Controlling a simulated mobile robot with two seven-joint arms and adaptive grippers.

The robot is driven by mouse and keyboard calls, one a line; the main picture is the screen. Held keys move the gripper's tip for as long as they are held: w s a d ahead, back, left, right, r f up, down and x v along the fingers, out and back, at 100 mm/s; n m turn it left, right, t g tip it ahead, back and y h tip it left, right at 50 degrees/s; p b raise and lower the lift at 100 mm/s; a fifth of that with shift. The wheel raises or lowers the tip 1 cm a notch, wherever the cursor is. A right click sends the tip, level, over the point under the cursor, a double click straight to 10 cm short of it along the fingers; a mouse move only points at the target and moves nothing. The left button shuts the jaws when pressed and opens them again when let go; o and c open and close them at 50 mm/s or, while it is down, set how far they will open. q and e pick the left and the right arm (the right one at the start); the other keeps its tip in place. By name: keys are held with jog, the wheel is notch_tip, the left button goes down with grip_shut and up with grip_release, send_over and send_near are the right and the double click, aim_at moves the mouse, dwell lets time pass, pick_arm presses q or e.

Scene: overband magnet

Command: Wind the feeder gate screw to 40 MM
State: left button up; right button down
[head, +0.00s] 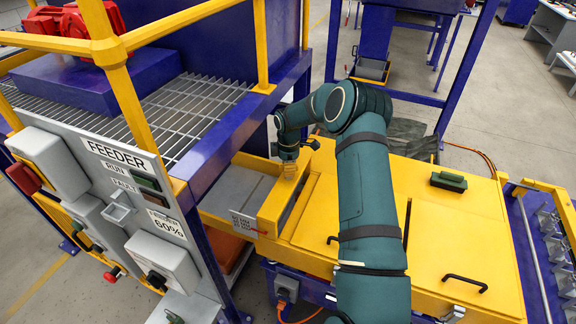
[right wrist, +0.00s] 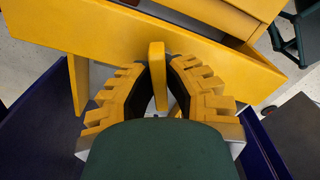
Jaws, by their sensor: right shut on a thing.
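The yellow feeder gate frame (head: 268,207) spans the trough at the centre of the head view. A small white scale plate (head: 243,222) with dark lettering is on its near end; the lettering is too small to read surely. My right gripper (head: 289,168) is at the far end of the frame, pointing down. In the right wrist view, my right gripper (right wrist: 157,88) has its ridged yellow fingers on both sides of an upright flat yellow handle (right wrist: 157,62) and is shut on it. The screw itself and the gate's opening cannot be made out. My left gripper is not in view.
A grey FEEDER panel (head: 118,165) with switches and a 60% label stands at left. Yellow covers (head: 450,225) with black handles lie right of my right arm.

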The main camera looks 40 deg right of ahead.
dwell(0.3)
jog(key=n, duration=0.5)
jog(key=shift+p, duration=0.35)
jog(key=n, duration=0.4)
jog(key=shift+n+p, duration=0.4)
jog(key=shift+n, duration=0.8)
jog(key=c, duration=0.9)
grip_release()
